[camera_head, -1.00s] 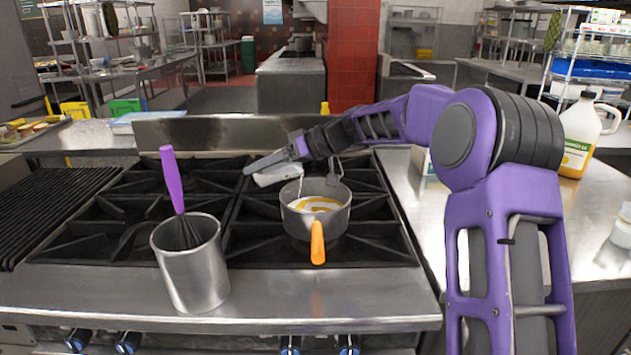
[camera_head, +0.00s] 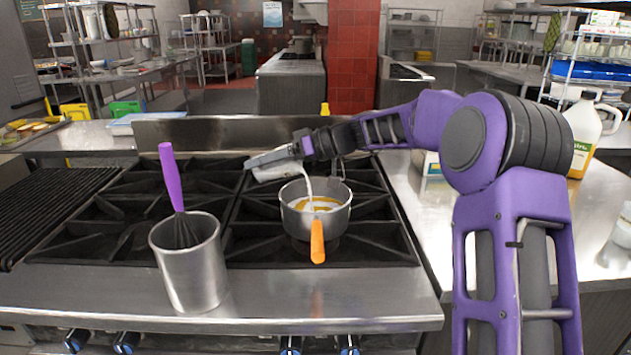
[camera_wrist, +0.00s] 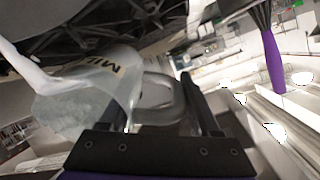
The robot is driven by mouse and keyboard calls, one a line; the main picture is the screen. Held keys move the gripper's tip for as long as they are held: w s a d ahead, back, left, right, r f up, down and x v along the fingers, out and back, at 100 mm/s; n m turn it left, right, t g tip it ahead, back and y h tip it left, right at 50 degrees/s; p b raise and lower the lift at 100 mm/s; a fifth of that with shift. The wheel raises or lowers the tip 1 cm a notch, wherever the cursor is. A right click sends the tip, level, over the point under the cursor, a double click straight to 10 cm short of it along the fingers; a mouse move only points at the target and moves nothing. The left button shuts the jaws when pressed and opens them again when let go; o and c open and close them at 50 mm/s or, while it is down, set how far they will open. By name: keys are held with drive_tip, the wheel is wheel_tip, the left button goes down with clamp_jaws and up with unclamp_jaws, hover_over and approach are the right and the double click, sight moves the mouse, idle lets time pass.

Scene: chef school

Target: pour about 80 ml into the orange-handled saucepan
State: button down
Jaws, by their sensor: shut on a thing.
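The orange-handled saucepan (camera_head: 317,222) stands upright on the stove, its orange handle towards me. Yellow-brown and white liquid shows inside it. My gripper (camera_head: 296,150) is above and slightly left of the pan, shut on a tilted pale milk container (camera_head: 274,170). A white stream (camera_head: 309,187) runs from the container into the pan. In the wrist view, the translucent container (camera_wrist: 75,100) has lettering beginning "MIL" and sits by my gripper's fingers (camera_wrist: 166,98). White liquid shows at its left. The fill level inside the container is unclear.
A metal canister (camera_head: 190,268) holding a purple-handled whisk (camera_head: 172,180) stands at the stove's front left. A large jug (camera_head: 585,135) stands on the right counter (camera_head: 410,200). Burner grates (camera_head: 130,215) left of the pan are bare.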

drive_tip(key=shift+d+r+y+b, duration=0.25)
drive_tip(key=shift+d+y+b, duration=0.3)
drive_tip(key=shift+b, duration=0.6)
drive_tip(key=shift+d+r+y, duration=0.25)
drive_tip(key=shift+d, duration=0.25)
drive_tip(key=shift+r, duration=0.1)
drive_tip(key=a+f+h+p, duration=0.1)
drive_tip(key=h+p, duration=0.1)
drive_tip(key=a+f+h+p, duration=0.1)
drive_tip(key=a+h+p, duration=0.1)
drive_tip(key=p, duration=0.1)
drive_tip(key=shift+f, duration=0.4)
drive_tip(key=h+p, duration=0.2)
drive_tip(key=shift+f+p, duration=0.1)
drive_tip(key=shift+p, duration=0.25)
drive_tip(key=shift+f+h, duration=0.15)
drive_tip(key=shift+h, duration=0.15)
drive_tip(key=shift+f, duration=0.1)
